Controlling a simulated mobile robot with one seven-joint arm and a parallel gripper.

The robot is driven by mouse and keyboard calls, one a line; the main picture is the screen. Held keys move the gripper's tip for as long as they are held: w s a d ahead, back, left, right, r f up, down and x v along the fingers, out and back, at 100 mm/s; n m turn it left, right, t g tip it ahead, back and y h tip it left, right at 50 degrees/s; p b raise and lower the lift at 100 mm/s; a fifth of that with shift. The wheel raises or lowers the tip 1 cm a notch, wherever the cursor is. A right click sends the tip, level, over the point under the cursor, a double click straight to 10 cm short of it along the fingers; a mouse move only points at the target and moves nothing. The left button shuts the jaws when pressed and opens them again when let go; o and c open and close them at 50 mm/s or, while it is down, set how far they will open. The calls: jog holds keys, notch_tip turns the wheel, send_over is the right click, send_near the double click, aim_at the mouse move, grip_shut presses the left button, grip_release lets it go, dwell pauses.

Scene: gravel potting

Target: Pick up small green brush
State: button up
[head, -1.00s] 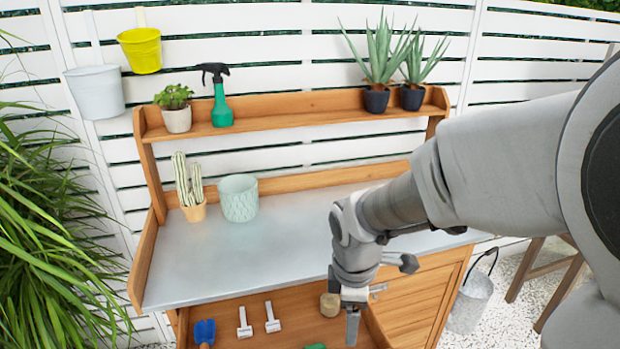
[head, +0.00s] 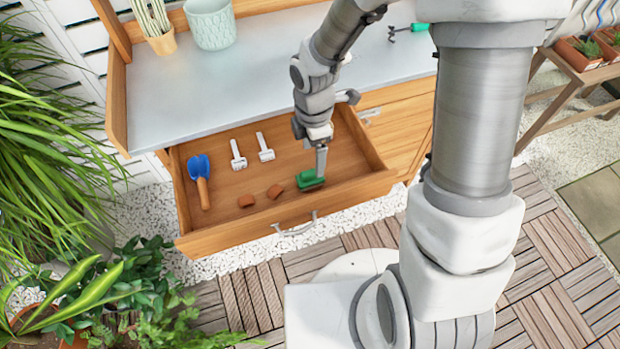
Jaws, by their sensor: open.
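The small green brush (head: 309,181) lies in the right part of the open wooden drawer (head: 228,233). My gripper (head: 320,168) points down into the drawer, directly over the brush in the head view. Its fingers overlap the brush's upper edge in the picture, and I cannot tell whether they touch it. The jaws are open, though the gap between the fingers is hard to see from this angle. Part of the brush is hidden behind the fingers.
The drawer also holds a blue trowel (head: 202,180), two white tools (head: 238,155) and two brown blocks (head: 275,191). The grey worktop (head: 220,95) above holds a cactus pot and a pale green pot (head: 210,24).

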aim_at(310, 171)
jog(key=f, duration=0.3)
jog(key=f+b, duration=0.1)
jog(key=f, duration=0.4)
jog(key=shift+w+a+f+b, duration=0.1)
jog(key=shift+a+f+b, duration=0.2)
jog(key=shift+a+b, duration=0.05)
grip_shut()
jog(key=shift+r, duration=0.1)
jog(key=shift+r, duration=0.45)
jog(key=r, duration=0.2)
jog(key=d+r+p, duration=0.1)
jog(key=r, duration=0.1)
jog(key=shift+d, duration=0.1)
jog(key=s+d+r+p, duration=0.2)
jog(key=d+r, duration=0.4)
jog(key=d, duration=0.4)
jog(key=shift+s+d+p, duration=0.15)
jog(key=shift+s+p, duration=0.05)
jog(key=shift+p, duration=0.35)
